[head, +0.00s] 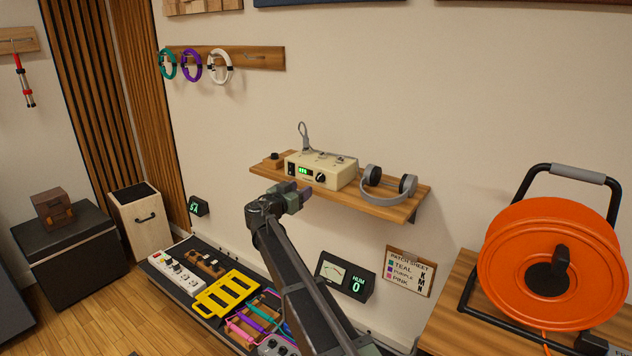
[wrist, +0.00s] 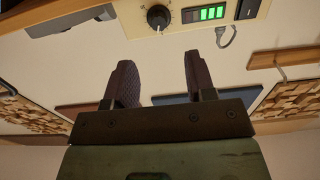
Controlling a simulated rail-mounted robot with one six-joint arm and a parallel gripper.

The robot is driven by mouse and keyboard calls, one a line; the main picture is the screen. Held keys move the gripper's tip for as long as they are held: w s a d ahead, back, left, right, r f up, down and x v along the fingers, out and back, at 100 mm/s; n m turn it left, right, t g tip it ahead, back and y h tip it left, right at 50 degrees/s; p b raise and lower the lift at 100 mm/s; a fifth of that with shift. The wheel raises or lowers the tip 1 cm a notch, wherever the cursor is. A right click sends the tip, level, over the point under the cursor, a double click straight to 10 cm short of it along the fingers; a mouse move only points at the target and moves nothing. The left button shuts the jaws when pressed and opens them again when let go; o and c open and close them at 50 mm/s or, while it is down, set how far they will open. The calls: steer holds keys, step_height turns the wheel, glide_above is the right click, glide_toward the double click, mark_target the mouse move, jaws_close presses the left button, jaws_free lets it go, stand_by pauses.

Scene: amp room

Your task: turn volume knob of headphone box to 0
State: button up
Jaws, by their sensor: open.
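The cream headphone box (head: 340,170) stands on the wall shelf, with a lit green display on its front. Its black volume knob (head: 320,178) is at the right of the front face in the head view. The wrist view is upside down; there the knob (wrist: 158,17) is near the top edge, beside several lit green bars (wrist: 212,13). The knob's exact setting is too small to read surely. My gripper (head: 297,194) is in front of and below the box. In the wrist view my gripper (wrist: 157,58) is open and empty, its fingers apart from the knob.
Grey headphones (head: 388,188) lie on the shelf (head: 395,209) right of the box; a small wooden block (head: 273,160) is on the left. A cable (head: 303,136) rises behind the box. A large orange reel (head: 510,245) stands right. A meter (head: 345,275) is below the shelf.

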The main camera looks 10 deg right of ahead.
mark_target(318, 179)
steer(key=x, duration=0.9)
steer(key=shift+s, duration=0.1)
steer(key=c, duration=0.9)
